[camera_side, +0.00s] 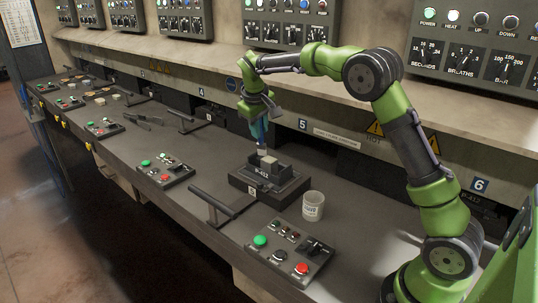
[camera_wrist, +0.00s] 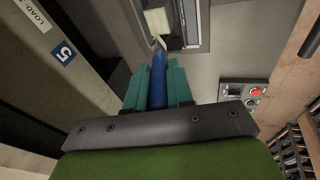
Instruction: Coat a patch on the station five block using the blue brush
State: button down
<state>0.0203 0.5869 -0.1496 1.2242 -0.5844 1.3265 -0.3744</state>
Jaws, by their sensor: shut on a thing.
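My gripper (camera_side: 258,126) hangs over the station five fixture, pointing down. In the wrist view my gripper (camera_wrist: 157,72) has its teal fingers shut on the handle of the blue brush (camera_wrist: 157,88). The brush's pale tip (camera_wrist: 158,44) shows just beside the pale block (camera_wrist: 156,20), whose far part is cut off by the frame. In the side view the block (camera_side: 267,158) sits in the dark fixture (camera_side: 268,181), with the brush just above it. I cannot tell whether the bristles touch the block. No coated patch can be made out.
A white cup (camera_side: 313,207) stands right of the fixture. A control box (camera_side: 290,252) with green and red buttons lies in front, and a dark bar handle (camera_side: 212,202) stands left. The back wall and overhanging shelf (camera_side: 220,68) run close behind my gripper.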

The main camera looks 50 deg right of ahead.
jog(key=shift+s, duration=3)
jog(key=shift+w+f, duration=0.2)
jog(key=shift+w, duration=2.8)
jog(key=shift+d+r, duration=0.1)
jog(key=shift+r, duration=3.05)
jog(key=shift+r, duration=1.5)
